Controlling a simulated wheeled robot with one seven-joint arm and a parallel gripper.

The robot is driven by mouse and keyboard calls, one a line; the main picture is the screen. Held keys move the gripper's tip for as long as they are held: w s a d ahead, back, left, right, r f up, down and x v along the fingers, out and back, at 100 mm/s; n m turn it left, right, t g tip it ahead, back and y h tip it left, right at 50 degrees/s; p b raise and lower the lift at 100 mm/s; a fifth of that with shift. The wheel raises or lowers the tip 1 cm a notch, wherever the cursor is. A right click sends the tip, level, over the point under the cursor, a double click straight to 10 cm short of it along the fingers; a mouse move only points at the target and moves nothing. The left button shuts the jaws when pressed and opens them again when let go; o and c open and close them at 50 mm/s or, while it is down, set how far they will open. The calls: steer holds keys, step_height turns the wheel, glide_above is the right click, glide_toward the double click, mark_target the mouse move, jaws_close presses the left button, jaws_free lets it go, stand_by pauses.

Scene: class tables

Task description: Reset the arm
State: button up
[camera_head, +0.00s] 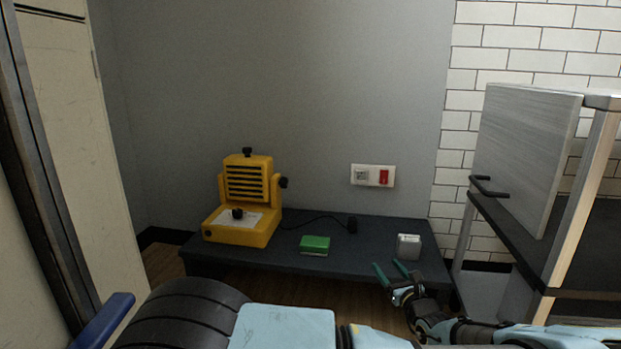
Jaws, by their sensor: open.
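My gripper (391,273) is at the lower right, in front of the dark low table (270,262). Its two green fingers are spread apart with nothing between them. They point up and to the left, toward the table's front edge. The arm comes in from the lower right corner, and other parts of my arm fill the bottom of the view. A small white and grey block (408,247) stands on the table just beyond the fingers, apart from them as far as I can see.
A yellow machine (243,205) stands on the table's left, with a black cable to a plug (352,225). A green box (315,244) lies mid-table. A wall socket (373,176) is behind. A metal frame with a grey handled panel (525,155) stands right; a door frame (45,160) left.

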steer(key=s+a+r+n+g+y, duration=0.15)
steer(key=a+n+g+y, duration=0.65)
steer(key=a, duration=1)
steer(key=s+a+r+n+g+h, duration=0.6)
steer(key=s+a+n+g, duration=0.4)
steer(key=n, duration=0.5)
steer(key=s+r+n+t+h+p, duration=0.2)
steer(key=s+r+n+h, duration=0.55)
steer(key=r, duration=0.65)
step_height(320, 180, up, 37)
steer(key=s+n+y+p, duration=0.1)
steer(key=p, duration=3.5)
steer(key=shift+a+f+p, duration=0.2)
steer(key=shift+a+p, duration=0.15)
steer(key=shift+s+n, duration=0.15)
steer(key=shift+n, duration=0.1)
